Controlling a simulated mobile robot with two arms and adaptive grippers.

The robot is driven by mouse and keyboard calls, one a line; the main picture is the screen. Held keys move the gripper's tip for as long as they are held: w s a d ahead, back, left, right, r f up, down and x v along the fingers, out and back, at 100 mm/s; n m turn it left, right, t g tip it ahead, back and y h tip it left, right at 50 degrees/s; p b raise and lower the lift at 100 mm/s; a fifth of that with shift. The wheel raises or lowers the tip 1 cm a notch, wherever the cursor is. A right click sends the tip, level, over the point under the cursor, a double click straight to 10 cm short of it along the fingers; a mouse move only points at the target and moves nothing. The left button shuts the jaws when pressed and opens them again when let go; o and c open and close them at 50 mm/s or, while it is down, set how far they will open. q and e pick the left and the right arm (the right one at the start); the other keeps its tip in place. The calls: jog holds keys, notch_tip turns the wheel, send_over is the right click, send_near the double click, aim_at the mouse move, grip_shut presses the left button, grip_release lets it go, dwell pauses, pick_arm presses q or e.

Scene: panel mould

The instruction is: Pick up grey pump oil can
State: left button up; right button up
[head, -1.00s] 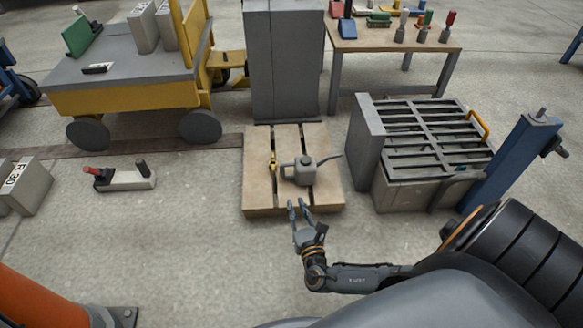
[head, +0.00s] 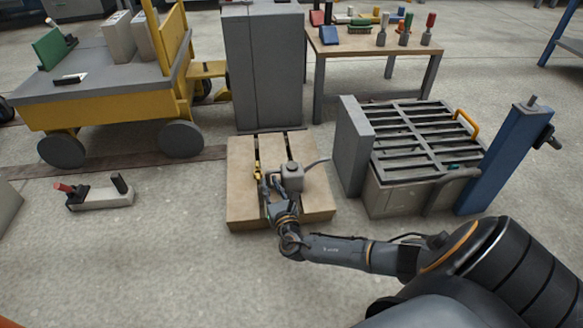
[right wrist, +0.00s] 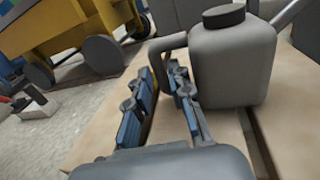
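The grey pump oil can (head: 292,177) stands upright on a wooden pallet (head: 240,208), its spout pointing right and its handle on the left. In the right wrist view the can (right wrist: 232,62) fills the upper right, with a dark cap and a looped handle. My right gripper (head: 269,183) is just left of the can, low over the pallet. In the wrist view its fingers (right wrist: 163,72) are apart, with the handle at or just beyond the fingertips. I cannot tell whether they touch it. My left gripper is out of view.
A tall grey cabinet (head: 264,70) stands behind the pallet. A slatted metal unit (head: 420,150) is to the right, a yellow cart (head: 110,105) to the left.

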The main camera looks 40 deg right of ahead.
jog(key=shift+x, duration=0.75)
grip_shut()
jog(key=shift+r, duration=0.15)
